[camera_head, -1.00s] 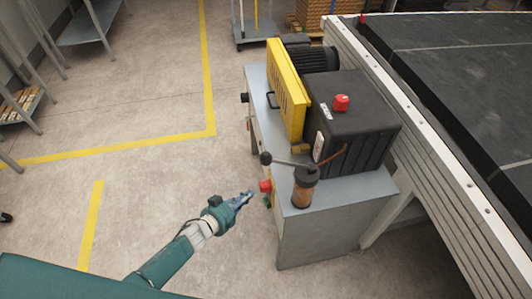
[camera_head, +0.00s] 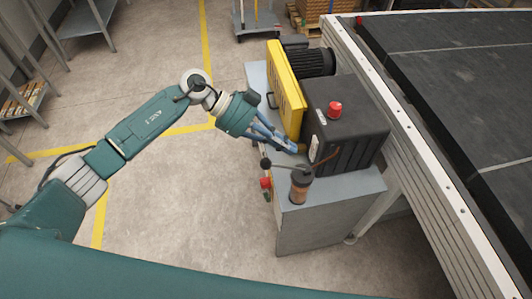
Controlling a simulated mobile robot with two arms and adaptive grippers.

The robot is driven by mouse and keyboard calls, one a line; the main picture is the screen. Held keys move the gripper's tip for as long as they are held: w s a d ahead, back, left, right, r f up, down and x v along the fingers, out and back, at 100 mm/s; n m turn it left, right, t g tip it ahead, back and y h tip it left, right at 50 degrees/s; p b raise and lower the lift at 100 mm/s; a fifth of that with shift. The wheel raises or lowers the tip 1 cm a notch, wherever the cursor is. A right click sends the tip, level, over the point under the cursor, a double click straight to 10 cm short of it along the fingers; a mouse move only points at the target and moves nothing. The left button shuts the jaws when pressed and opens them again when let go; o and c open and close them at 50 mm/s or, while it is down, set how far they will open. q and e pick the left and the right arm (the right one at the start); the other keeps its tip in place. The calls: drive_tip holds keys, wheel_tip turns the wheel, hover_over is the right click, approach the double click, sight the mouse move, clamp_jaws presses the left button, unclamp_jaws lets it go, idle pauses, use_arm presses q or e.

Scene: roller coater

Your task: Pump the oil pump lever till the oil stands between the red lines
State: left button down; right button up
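The oil pump (camera_head: 299,188) stands on the near end of the grey machine cabinet, with a dark cap and an amber, see-through body. Its lever (camera_head: 284,166) reaches left from the cap to a black ball knob (camera_head: 265,163). The oil level and the red lines are too small to make out. My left gripper (camera_head: 290,148) hangs above and behind the lever, beside the yellow guard, its blue fingers pointing right. It appears apart from the knob and holds nothing that I can see; its finger gap is unclear. My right gripper is out of view.
The yellow guard (camera_head: 287,92) and the black housing (camera_head: 345,130) with a red knob (camera_head: 334,109) stand close to my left gripper. Red and green buttons (camera_head: 266,184) are on the cabinet's left side. A conveyor (camera_head: 450,90) runs along the right.

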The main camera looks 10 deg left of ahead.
sight(262, 160)
use_arm(q)
drive_tip(key=s+a+r+y+p, duration=0.1)
drive_tip(key=a+r+y, duration=0.2)
drive_tip(key=a+y, duration=0.3)
drive_tip(key=a, duration=0.4)
drive_tip(key=shift+r+n+p, duration=0.2)
drive_tip(key=shift+n+p, duration=0.2)
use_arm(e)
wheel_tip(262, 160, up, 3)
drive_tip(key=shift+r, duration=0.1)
use_arm(q)
drive_tip(key=b+x, duration=0.4)
drive_tip(key=x, duration=0.2)
drive_tip(key=shift+f+b, duration=0.1)
drive_tip(key=shift+b, duration=0.2)
drive_tip(key=shift+s+d+f, duration=0.15)
drive_tip(key=shift+d+f, duration=0.1)
drive_tip(key=shift+f, duration=0.1)
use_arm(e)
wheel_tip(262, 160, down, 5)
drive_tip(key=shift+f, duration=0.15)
